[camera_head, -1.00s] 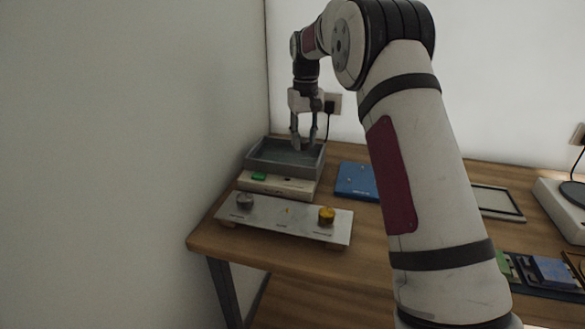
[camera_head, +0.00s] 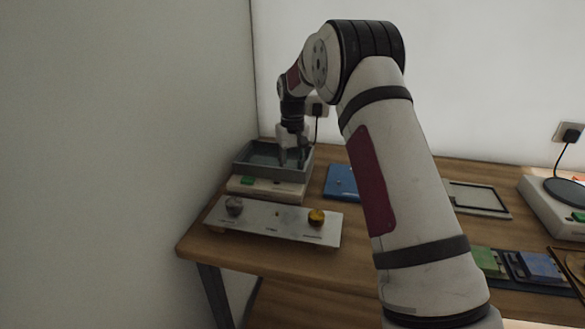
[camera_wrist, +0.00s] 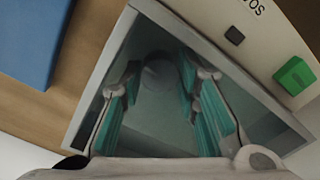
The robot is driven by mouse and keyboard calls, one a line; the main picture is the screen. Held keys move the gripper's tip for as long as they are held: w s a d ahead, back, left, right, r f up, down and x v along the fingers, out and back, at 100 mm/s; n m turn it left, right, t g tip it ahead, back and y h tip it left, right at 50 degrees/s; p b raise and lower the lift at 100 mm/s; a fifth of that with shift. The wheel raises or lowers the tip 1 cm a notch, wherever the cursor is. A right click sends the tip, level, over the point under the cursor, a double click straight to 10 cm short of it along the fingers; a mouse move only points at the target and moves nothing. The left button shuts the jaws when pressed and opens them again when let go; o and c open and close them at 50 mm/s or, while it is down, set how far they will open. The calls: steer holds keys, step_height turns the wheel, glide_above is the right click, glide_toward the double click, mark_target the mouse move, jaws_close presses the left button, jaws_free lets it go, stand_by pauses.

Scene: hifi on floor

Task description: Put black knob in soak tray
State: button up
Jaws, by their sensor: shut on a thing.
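The soak tray (camera_head: 262,174) is a grey, open-topped tray on a pale base unit at the left rear of the table. My gripper (camera_head: 291,160) points down into the tray, its fingertips below the rim level. In the wrist view, my gripper (camera_wrist: 165,85) has teal-padded fingers on either side of a dim, rounded dark knob (camera_wrist: 158,73), and it is shut on it. The knob cannot be made out in the head view. Whether it touches the tray floor cannot be told. The tray's rim (camera_wrist: 101,72) surrounds the fingers in the wrist view.
The base unit has a green button (camera_head: 247,181). A blue flat block (camera_head: 340,182) lies right of the tray. A wall stands close on the left.

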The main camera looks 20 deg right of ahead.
steer(key=o, duration=0.7)
steer(key=shift+f, duration=0.1)
step_height(320, 180, up, 12)
steer(key=shift+r, duration=0.2)
steer(key=s+a+r, duration=0.2)
steer(key=s+r, duration=0.2)
steer(key=s, duration=0.4)
steer(key=s+a+r+t, duration=0.1)
steer(key=s+a+r, duration=0.25)
steer(key=s, duration=0.45)
steer(key=s+a+r, duration=0.2)
steer(key=s+r, duration=0.2)
steer(key=s, duration=0.4)
steer(key=shift+t, duration=0.7)
steer(key=s+a+f, duration=0.1)
steer(key=s+f, duration=0.2)
steer(key=s, duration=0.4)
steer(key=s+f, duration=0.3)
steer(key=s, duration=0.5)
steer(key=s+a+f, duration=0.1)
steer(key=s+f, duration=0.2)
steer(key=s, duration=0.5)
steer(key=shift+s+a, duration=0.15)
steer(key=shift+a, duration=0.2)
